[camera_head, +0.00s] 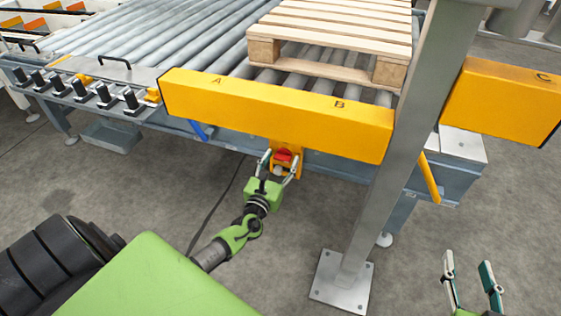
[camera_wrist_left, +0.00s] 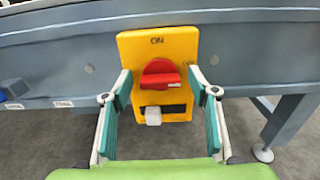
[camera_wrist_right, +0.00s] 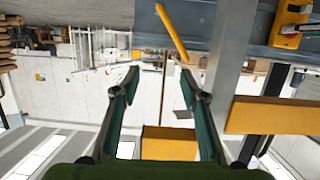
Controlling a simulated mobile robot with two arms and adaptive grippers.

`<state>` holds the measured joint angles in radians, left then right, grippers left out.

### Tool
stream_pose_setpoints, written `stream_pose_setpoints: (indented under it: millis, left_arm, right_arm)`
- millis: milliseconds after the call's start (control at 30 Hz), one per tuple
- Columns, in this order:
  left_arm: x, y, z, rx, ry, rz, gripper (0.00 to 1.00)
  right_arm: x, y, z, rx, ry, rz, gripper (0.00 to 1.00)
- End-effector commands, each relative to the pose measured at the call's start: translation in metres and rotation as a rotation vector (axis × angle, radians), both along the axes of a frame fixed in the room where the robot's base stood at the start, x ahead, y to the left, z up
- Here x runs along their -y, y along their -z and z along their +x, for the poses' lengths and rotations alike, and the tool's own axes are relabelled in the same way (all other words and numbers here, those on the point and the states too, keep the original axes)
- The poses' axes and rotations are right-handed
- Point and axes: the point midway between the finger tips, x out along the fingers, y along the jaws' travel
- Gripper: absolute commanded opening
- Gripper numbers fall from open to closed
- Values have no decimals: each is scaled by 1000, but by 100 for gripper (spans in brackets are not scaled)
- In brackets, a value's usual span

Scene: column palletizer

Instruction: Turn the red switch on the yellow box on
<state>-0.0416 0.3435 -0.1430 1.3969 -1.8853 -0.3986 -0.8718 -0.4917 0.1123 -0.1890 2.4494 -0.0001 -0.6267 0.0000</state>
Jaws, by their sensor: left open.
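The yellow box (camera_wrist_left: 186,42) is mounted on the grey side beam of the conveyor. It also shows in the head view (camera_head: 297,148). Its red switch (camera_wrist_left: 160,75) has a bar-like handle lying roughly sideways. The switch also shows in the head view (camera_head: 283,154). An "ON" label is above the switch; a smaller, hard-to-read label is at its right. My left gripper (camera_wrist_left: 160,88) is open, its fingers on either side of the switch and apart from it. It reaches the box in the head view (camera_head: 281,161). My right gripper (camera_head: 467,262) is open and empty at the lower right.
A long yellow guard (camera_head: 270,108) marked A and B runs above the box. A grey post (camera_head: 395,170) stands right of it. A wooden pallet (camera_head: 330,32) lies on the rollers. A white part (camera_wrist_left: 153,116) sits below the switch. Floor in front is mostly clear.

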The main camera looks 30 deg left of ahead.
Motion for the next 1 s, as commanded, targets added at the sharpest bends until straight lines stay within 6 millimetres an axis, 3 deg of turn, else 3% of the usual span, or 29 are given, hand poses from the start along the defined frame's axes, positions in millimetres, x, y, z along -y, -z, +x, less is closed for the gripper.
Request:
stream_pose_setpoints:
  millis: [133,267,300,633,867,1000]
  left_arm:
    - [0,0,0,0,0,0,54]
    - [0,0,0,1,0,0,20]
    - [0,0,0,1,0,0,16]
    - [0,0,0,7,0,-23,16]
    - [0,2,0,30,0,-118,16]
    - [-1,3,0,53,1,-213,16]
  right_arm:
    - [0,0,0,0,0,0,40]
    - [0,0,0,-1,0,0,40]
    - [0,0,0,-1,0,0,40]
    - [-2,-6,3,37,-2,9,40]
    - [-10,-49,11,238,-17,60,40]
    - [-15,-90,10,426,-27,110,40]
